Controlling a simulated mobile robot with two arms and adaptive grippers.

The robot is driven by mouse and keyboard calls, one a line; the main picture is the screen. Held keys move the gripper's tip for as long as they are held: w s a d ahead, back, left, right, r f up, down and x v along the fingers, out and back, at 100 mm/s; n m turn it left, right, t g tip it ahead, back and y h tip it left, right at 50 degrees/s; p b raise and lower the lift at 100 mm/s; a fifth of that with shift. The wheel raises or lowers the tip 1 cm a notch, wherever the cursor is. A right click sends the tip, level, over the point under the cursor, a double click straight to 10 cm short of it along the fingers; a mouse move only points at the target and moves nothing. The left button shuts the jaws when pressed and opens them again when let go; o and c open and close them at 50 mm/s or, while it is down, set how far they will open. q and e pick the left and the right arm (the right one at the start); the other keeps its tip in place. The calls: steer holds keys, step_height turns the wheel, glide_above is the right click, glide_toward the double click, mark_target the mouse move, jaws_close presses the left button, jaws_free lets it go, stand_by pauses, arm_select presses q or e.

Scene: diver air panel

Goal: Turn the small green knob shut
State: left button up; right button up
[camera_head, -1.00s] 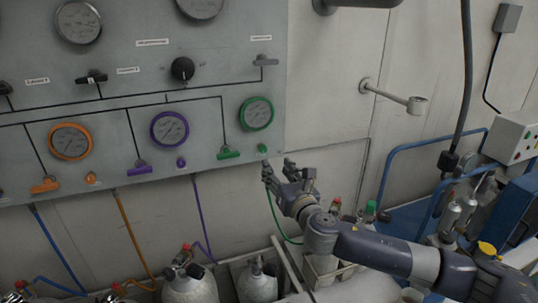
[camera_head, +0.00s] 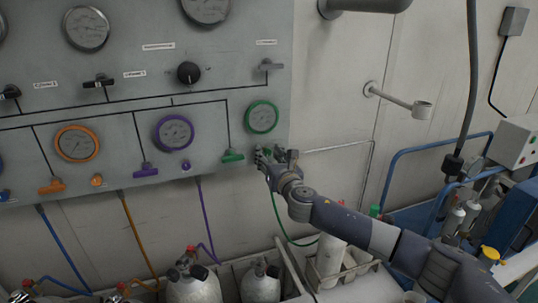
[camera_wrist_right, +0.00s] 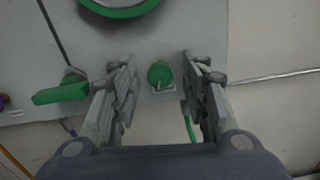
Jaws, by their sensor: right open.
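The small green knob (camera_wrist_right: 160,74) sits low on the grey panel. In the right wrist view it lies between the two open fingers of my right gripper (camera_wrist_right: 158,88), near their tips, with a gap on each side. In the head view my right gripper (camera_head: 272,156) is at the panel's lower right corner and hides the knob. The green lever handle (camera_head: 232,156) is just left of the gripper, and it also shows in the right wrist view (camera_wrist_right: 62,93). The green-rimmed gauge (camera_head: 262,117) is above. My left gripper is not in view.
The grey panel (camera_head: 225,50) carries orange and purple gauges, levers and small knobs to the left. A green hose (camera_head: 279,218) hangs below the gripper. Gas cylinders (camera_head: 194,287) stand below. A wall bracket (camera_head: 400,101) sticks out at right; the wall between is bare.

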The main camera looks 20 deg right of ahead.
steer(key=shift+w, duration=0.15)
jaws_close()
